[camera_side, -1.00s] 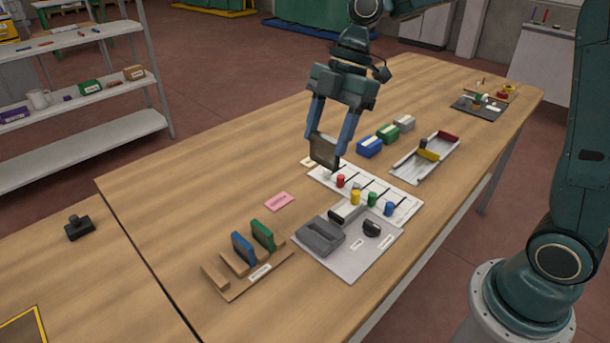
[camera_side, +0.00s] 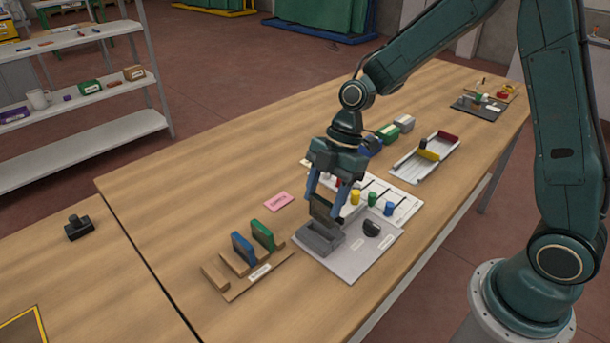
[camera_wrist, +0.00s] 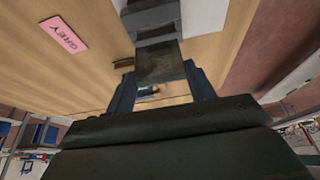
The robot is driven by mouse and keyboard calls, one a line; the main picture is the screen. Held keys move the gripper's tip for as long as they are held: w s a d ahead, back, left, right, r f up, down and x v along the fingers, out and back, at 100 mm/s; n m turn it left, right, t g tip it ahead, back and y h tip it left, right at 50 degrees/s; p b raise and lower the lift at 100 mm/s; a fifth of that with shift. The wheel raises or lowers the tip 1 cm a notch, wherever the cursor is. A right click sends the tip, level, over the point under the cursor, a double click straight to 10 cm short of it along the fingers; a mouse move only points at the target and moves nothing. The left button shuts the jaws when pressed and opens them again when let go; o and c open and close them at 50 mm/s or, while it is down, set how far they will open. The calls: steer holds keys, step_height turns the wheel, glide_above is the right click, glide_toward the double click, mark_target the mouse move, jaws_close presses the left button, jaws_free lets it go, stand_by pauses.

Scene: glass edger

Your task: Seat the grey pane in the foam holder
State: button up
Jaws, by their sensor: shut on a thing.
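The grey pane (camera_side: 325,209) is a thin dark plate held upright between the two blue fingers of my gripper (camera_side: 326,201). My gripper is shut on its side edges. The foam holder (camera_side: 314,240), a grey block with a recess, sits on the light grey board. The pane's lower edge is just above or at the holder's back part; I cannot tell whether they touch. In the wrist view the pane (camera_wrist: 160,62) shows between the fingers and hides part of the holder (camera_wrist: 150,20).
A wooden rack (camera_side: 230,286) with a blue pane (camera_side: 242,249) and a green pane (camera_side: 263,235) stands to the left. A black round-topped piece (camera_side: 371,229) lies right on the board (camera_side: 352,265). Coloured pegs stand behind. A pink label (camera_side: 279,202) reads "GREY" in the wrist view.

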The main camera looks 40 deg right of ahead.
mark_target(323, 216)
steer(key=shift+f, duration=2.8)
steer(key=shift+f, duration=0.1)
steer(key=o, duration=1)
steer(key=shift+o, duration=0.2)
steer(key=v, duration=1.2)
